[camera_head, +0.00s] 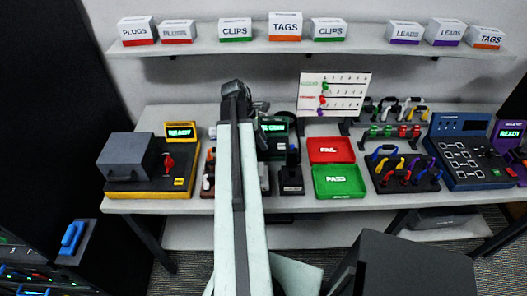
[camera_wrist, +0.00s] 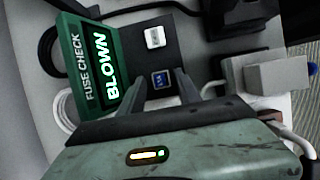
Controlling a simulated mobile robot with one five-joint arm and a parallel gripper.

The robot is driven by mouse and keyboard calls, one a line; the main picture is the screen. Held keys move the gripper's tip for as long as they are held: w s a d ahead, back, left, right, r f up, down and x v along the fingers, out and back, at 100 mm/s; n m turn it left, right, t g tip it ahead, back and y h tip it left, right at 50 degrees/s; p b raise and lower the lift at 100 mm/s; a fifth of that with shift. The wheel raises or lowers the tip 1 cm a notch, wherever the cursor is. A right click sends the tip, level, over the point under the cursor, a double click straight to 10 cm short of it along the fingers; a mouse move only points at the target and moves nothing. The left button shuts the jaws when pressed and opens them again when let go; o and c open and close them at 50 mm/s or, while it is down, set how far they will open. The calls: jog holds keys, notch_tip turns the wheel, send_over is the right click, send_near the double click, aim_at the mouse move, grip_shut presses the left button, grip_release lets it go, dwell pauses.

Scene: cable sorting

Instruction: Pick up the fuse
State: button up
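The checker's screen reads "BLOWN". My gripper (camera_wrist: 162,76) is open, its two dark fingertips on either side of the fuse with visible gaps. Whether they are down at the fuse's height I cannot tell. In the head view my arm hides part of the fuse checker (camera_head: 273,128), and I cannot make out the fuse or the fingertips there.
A white square piece (camera_wrist: 155,38) is on the checker beyond the fuse. A white block (camera_wrist: 277,76) and dark devices are to the right. In the head view, a red FAIL tray (camera_head: 331,142) and green PASS tray (camera_head: 339,168) stand right of my arm. Labelled boxes line the shelf (camera_head: 190,47).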

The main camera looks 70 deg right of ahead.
grip_shut()
notch_tip(320, 180, up, 13)
jog(key=p, duration=1.3)
